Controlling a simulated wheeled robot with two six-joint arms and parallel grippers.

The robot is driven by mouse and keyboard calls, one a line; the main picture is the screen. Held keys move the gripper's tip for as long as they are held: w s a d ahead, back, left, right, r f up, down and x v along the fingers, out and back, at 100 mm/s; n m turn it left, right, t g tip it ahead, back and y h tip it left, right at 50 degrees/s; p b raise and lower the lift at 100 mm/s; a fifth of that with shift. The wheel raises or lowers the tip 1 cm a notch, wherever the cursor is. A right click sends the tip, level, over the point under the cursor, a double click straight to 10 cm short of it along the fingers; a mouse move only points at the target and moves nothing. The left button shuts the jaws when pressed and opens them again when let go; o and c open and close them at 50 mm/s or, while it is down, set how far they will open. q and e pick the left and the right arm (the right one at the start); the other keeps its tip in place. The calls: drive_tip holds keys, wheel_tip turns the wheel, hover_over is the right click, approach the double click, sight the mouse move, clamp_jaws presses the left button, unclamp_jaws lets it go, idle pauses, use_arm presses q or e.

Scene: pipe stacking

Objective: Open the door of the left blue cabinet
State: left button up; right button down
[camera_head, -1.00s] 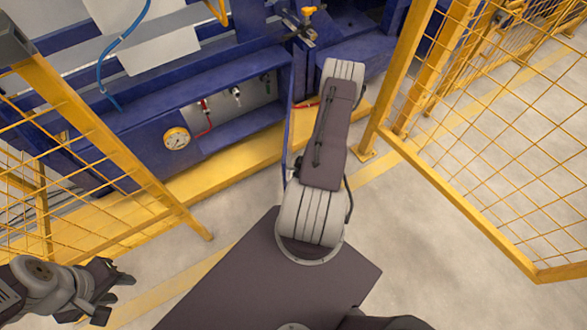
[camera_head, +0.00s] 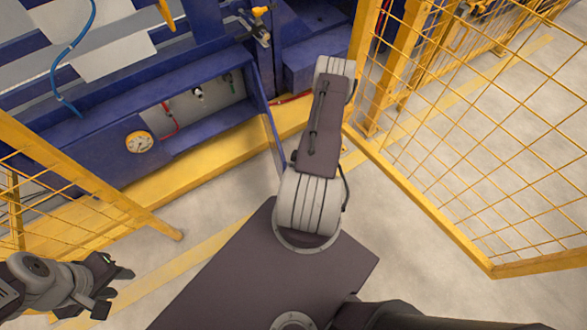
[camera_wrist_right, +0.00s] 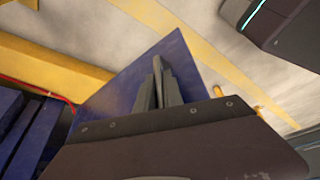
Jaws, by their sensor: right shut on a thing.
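The left blue cabinet (camera_head: 95,158) stands at the upper left in the head view, with a round gauge on its front and its inside showing. Its blue door (camera_head: 268,135) stands swung out from the right side of the opening, seen nearly edge-on. In the right wrist view the door (camera_wrist_right: 115,85) is a broad blue panel. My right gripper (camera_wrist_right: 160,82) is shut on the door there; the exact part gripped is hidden. In the head view my arm hides that gripper. My left gripper (camera_head: 108,285) is open and empty at the lower left, away from the cabinet.
Yellow mesh fences stand at the left (camera_head: 75,180) and right (camera_head: 450,150). A yellow base rail (camera_head: 190,172) runs below the cabinet. Inside are a red hose (camera_head: 170,120) and fittings. Pale floor (camera_head: 400,275) is free at the lower right.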

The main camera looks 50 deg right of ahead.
drive_tip(key=c, duration=1.5)
unclamp_jaws()
drive_tip(key=p+v, duration=0.4)
drive_tip(key=v, duration=0.5)
drive_tip(key=shift+w, duration=0.1)
